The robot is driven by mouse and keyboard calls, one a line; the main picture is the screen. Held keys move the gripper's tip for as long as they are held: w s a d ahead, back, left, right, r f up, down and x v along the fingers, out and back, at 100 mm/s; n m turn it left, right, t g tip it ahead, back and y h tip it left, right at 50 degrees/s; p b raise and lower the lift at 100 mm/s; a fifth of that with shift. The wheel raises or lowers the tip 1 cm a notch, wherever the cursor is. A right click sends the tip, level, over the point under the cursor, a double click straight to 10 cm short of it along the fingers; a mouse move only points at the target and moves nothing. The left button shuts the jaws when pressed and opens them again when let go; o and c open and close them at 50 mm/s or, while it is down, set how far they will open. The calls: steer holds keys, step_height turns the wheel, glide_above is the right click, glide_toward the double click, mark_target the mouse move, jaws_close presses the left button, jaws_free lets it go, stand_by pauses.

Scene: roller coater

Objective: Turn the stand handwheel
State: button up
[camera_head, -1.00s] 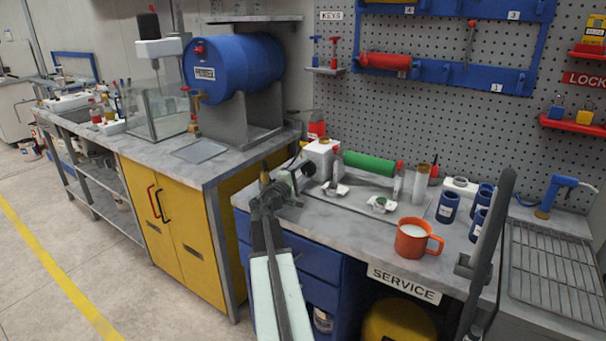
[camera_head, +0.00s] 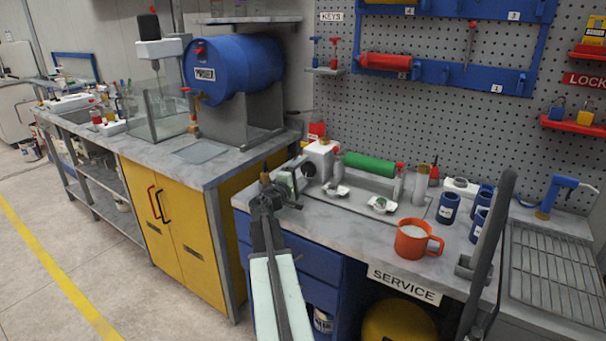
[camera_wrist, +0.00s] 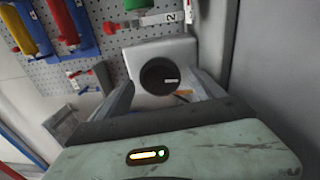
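The stand handwheel (camera_wrist: 159,76) is a round black wheel with a small white mark, on the front of a white block (camera_wrist: 168,50) in the wrist view. In the head view the small dark wheel (camera_head: 309,169) shows beside the white block (camera_head: 321,152), left of the green roller (camera_head: 368,164). My gripper (camera_wrist: 162,92) is open, with one grey finger on each side of the wheel in the wrist picture. I see no clear contact, and the depth between fingers and wheel is hard to tell. In the head view my gripper (camera_head: 288,186) is small and partly hidden by my arm.
An orange mug (camera_head: 411,239), several blue cups (camera_head: 448,207) and small white parts (camera_head: 383,205) stand on the service bench to the right. A pegboard (camera_head: 440,120) is behind.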

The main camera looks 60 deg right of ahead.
steer(key=a, duration=0.8)
steer(key=shift+s+f+b, duration=0.1)
steer(key=shift+f+b, duration=0.2)
